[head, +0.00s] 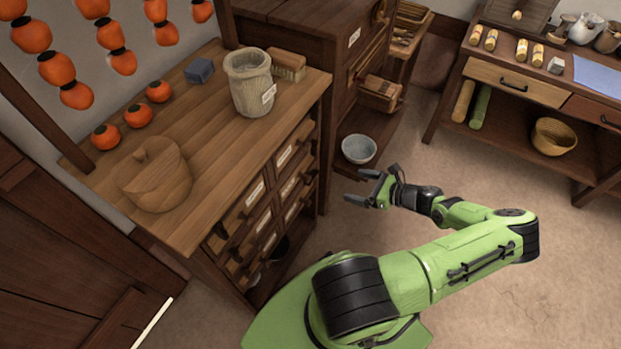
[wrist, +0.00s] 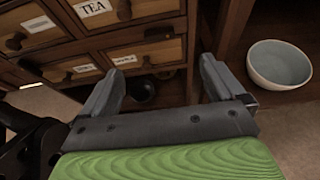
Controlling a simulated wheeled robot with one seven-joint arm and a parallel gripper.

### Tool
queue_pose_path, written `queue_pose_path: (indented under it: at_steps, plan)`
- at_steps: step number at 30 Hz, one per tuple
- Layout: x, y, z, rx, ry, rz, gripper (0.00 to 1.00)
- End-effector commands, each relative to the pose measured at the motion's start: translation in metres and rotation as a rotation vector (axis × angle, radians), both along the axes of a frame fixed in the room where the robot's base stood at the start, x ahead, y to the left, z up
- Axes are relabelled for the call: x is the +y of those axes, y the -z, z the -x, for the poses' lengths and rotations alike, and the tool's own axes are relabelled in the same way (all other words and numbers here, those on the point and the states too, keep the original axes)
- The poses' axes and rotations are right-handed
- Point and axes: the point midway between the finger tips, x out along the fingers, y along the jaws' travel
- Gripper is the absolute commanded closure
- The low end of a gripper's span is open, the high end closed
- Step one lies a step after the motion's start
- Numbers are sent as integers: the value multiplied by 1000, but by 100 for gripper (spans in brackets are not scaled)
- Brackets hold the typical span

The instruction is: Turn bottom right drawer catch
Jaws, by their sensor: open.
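A wooden cabinet (head: 240,140) has rows of small labelled drawers with dark round knobs. The bottom right drawer (head: 296,209) shows at a steep angle in the head view. In the wrist view the lower right drawer (wrist: 165,52) has a pale label and a small dark knob (wrist: 147,62). I cannot make out for sure whether this knob is the catch. My gripper (head: 355,187) is open and empty, in the air to the right of the cabinet front. In the wrist view my gripper (wrist: 160,76) has its fingers spread below that drawer, apart from it.
A pale bowl (head: 358,149) sits on a low shelf right of the drawers; it also shows in the wrist view (wrist: 279,64). A dark round vessel (wrist: 140,90) sits in the opening under the drawers. A crock (head: 248,85) stands on top. The floor at right is clear.

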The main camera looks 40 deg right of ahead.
Motion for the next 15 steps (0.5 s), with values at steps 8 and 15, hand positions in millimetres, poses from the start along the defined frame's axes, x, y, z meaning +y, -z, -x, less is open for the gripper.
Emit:
queue_pose_path:
  at_steps: [8,15]
  plan:
    - [24,29,-60,0,-10,-2,4]
    - [42,50,-108,2,-10,-2,4]
